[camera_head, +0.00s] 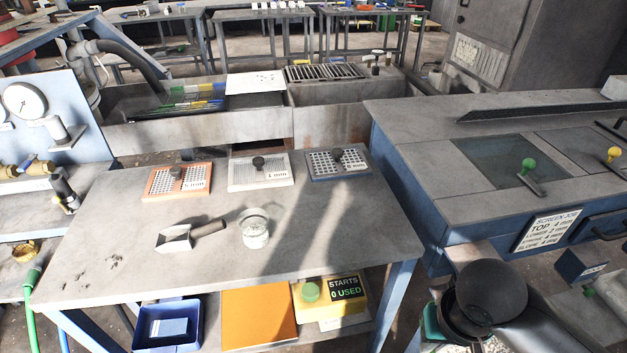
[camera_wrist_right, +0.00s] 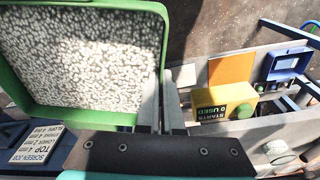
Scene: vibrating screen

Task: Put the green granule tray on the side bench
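The green granule tray (camera_wrist_right: 98,118) fills the upper left of the right wrist view, with pale speckled granules inside. My right gripper (camera_wrist_right: 163,115) is closed around the tray's near right wall, one finger on each side. In the head view my right wrist (camera_head: 478,305) is at the bottom right, in front of the blue machine; its fingers are hidden there and I cannot make out the tray. A grey bench (camera_head: 110,235) stands left of that wrist; I cannot tell whether it is the side bench. My left gripper is not in view.
The bench carries three sieve panels (camera_head: 258,172) at the back, a scoop (camera_head: 176,238) and a glass jar (camera_head: 254,230). A yellow box (camera_head: 328,312) and blue bin (camera_head: 166,326) sit below. The blue screen machine (camera_head: 440,205) stands at right.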

